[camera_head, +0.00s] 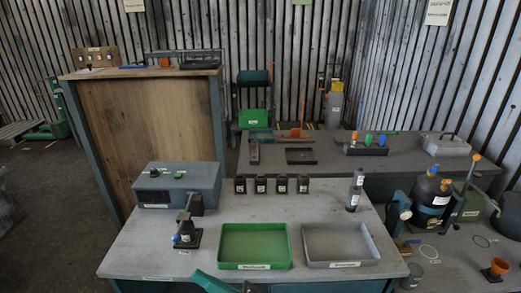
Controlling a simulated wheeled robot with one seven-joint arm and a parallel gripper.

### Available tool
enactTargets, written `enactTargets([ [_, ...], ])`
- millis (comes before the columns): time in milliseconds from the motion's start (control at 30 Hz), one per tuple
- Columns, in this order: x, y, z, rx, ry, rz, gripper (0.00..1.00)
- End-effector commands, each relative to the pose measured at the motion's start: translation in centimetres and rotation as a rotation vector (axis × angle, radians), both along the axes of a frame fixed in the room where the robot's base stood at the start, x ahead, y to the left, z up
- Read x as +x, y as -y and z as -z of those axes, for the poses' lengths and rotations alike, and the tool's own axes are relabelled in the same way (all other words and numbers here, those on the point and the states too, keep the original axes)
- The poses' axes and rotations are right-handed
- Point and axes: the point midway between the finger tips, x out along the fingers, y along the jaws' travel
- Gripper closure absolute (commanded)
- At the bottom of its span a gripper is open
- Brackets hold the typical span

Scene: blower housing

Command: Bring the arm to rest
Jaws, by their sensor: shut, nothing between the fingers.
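A green piece at the bottom edge of the head view looks like part of my arm, with a small dark piece beside it. My gripper's fingers do not show; they are below the frame or hidden. The arm piece lies in front of the grey workbench (130,262), near its front edge. I cannot tell from this view how the rest of the arm is folded.
On the bench are a green tray (254,266), a grey tray (343,264), a blue-grey box (178,186), a dark fixture (186,236), several small black blocks and a dark bottle (354,190). A round dark vessel (431,192) stands at right.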

Motion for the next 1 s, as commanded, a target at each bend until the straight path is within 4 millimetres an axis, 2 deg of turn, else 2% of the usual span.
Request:
enactTargets([
  [367,0.2,-0.7,5.7,-0.075,-0.161,0.129,1.0],
  [567,-0.2,-0.7,10.3,-0.139,-0.275,0.238,1.0],
  [633,-0.7,-0.5,12.5,-0.17,-0.325,0.291,1.0],
  [767,-2.3,0.6,17.4,-0.251,-0.432,0.423,1.0],
  [900,-5.0,2.6,22.2,-0.352,-0.526,0.583,1.0],
  [1000,-7.5,4.4,24.8,-0.424,-0.57,0.695,1.0],
])
